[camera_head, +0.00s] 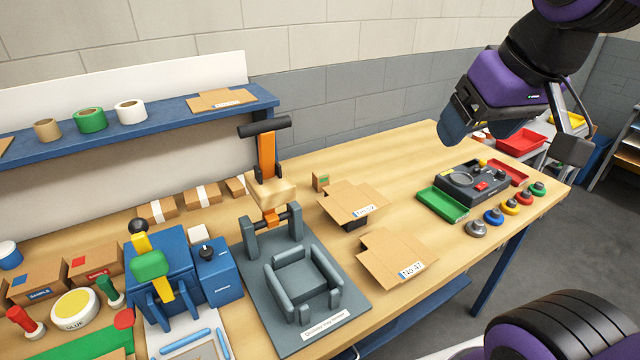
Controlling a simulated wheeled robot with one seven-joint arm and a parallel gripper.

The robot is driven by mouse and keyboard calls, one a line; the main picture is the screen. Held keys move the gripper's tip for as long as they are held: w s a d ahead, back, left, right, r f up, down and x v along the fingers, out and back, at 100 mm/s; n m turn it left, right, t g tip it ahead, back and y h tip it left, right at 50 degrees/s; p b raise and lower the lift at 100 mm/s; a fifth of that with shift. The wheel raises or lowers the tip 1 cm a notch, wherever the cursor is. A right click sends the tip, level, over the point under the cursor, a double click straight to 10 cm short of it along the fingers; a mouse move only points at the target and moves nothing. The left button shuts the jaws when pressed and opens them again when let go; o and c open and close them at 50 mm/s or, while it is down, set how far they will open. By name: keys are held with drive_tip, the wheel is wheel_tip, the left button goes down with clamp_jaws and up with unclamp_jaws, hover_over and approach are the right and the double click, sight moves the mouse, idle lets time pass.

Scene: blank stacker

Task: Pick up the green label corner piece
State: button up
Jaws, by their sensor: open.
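A small cardboard piece with a green label (321,182) stands on the wooden table, behind the flat open carton in the middle. It looks like the green label corner piece, but it is small in the picture and its exact shape is hard to tell. My gripper (513,142) hangs from my purple and black arm at the upper right, in the air. It is open and empty, well to the right of the piece and apart from it.
Two open cartons (393,260) lie in front of the piece. A grey press (292,285) with an orange column stands to its left. A dark control box (470,184), a green tray (442,204) and several coloured knobs are at the right. The table's back middle is clear.

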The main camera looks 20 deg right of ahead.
drive_tip(key=w+g+y, duration=0.1)
drive_tip(key=w+g, duration=0.1)
drive_tip(key=w, duration=1.3)
drive_tip(key=n+g+h, duration=0.1)
drive_tip(key=n+g, duration=0.1)
drive_tip(key=g, duration=0.1)
hover_over(323, 191)
wheel_tip(323, 191, down, 30)
drive_tip(key=shift+w+d+r, duration=0.15)
drive_tip(key=shift+r, duration=0.05)
drive_tip(key=shift+w+f, duration=0.15)
drive_tip(key=shift+f, duration=0.45)
wheel_tip(323, 191, down, 10)
drive_tip(key=shift+f, duration=0.2)
drive_tip(key=c, duration=1)
